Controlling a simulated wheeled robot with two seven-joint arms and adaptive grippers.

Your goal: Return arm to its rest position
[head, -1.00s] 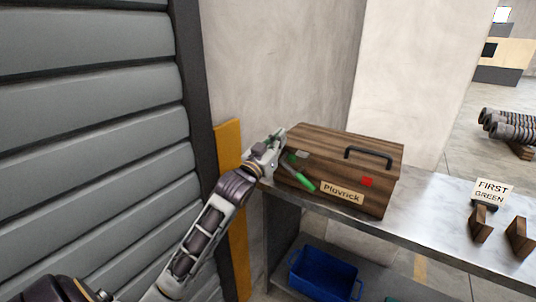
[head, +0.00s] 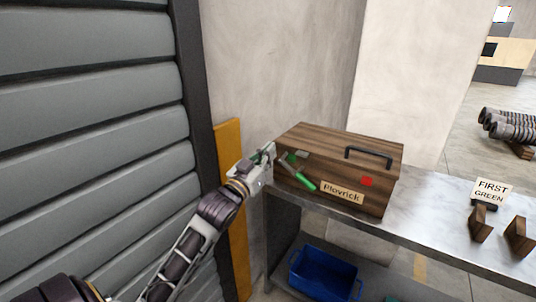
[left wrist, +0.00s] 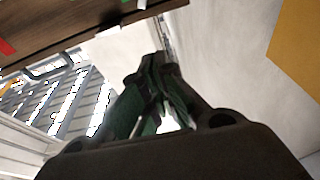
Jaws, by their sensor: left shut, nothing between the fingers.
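My left gripper (head: 268,157) is at the left end of the wooden box in the head view, beside the box's upper left corner. Its fingers are shut with nothing between them, and they also show in the left wrist view (left wrist: 155,88). The brown wooden box (head: 330,142) is labelled "Plovrick" and has a black top handle, a green-handled lever (head: 304,184) and a red button (head: 367,181) on its front. The box's edge shows at the top left of the left wrist view (left wrist: 75,25). Whether the gripper touches the box is unclear. My right gripper is out of view.
The box stands on a metal table (head: 425,212). A "FIRST GREEN" sign (head: 491,190) and wooden blocks (head: 480,222) are at right. A blue bin (head: 324,273) sits below. A grey slatted shutter (head: 90,130) and a yellow post (head: 229,148) are close to my left arm.

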